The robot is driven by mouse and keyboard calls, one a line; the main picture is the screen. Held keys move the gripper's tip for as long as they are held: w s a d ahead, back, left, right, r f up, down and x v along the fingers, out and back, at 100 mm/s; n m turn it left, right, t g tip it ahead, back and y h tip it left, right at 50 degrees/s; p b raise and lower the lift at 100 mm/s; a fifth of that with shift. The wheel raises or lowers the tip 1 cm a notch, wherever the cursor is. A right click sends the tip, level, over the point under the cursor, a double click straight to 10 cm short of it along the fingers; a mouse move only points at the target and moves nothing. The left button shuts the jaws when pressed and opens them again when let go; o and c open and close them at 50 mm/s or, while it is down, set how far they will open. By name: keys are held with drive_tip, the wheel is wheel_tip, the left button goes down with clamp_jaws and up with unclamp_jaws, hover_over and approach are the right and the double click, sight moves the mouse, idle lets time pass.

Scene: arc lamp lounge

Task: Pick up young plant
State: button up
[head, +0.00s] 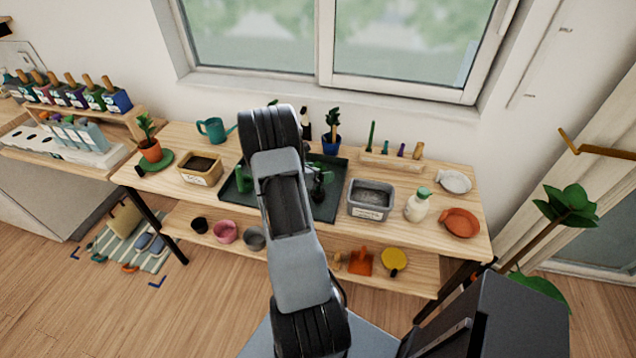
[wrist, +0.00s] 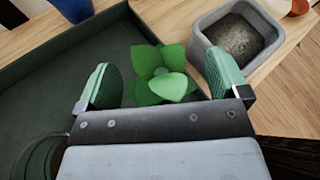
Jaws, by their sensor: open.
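The young plant (wrist: 162,80) shows in the wrist view as several bright green leaves seen from above, over the dark green tray (wrist: 40,98). Its stem and base are hidden under the leaves and my gripper. My gripper (wrist: 160,64) is open, with one green-padded finger to the left of the leaves and one to the right. The leaves lie between the fingers in the picture, with gaps on both sides. In the head view my arm covers the middle of the tray (head: 328,212) and hides most of my gripper.
A grey bin of dark soil (wrist: 238,42) stands close to the right finger, and also shows in the head view (head: 370,200). A blue pot with a plant (head: 331,143) stands behind the tray.

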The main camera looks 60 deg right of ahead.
drive_tip(key=c, duration=1.3)
drive_tip(key=shift+r, duration=0.1)
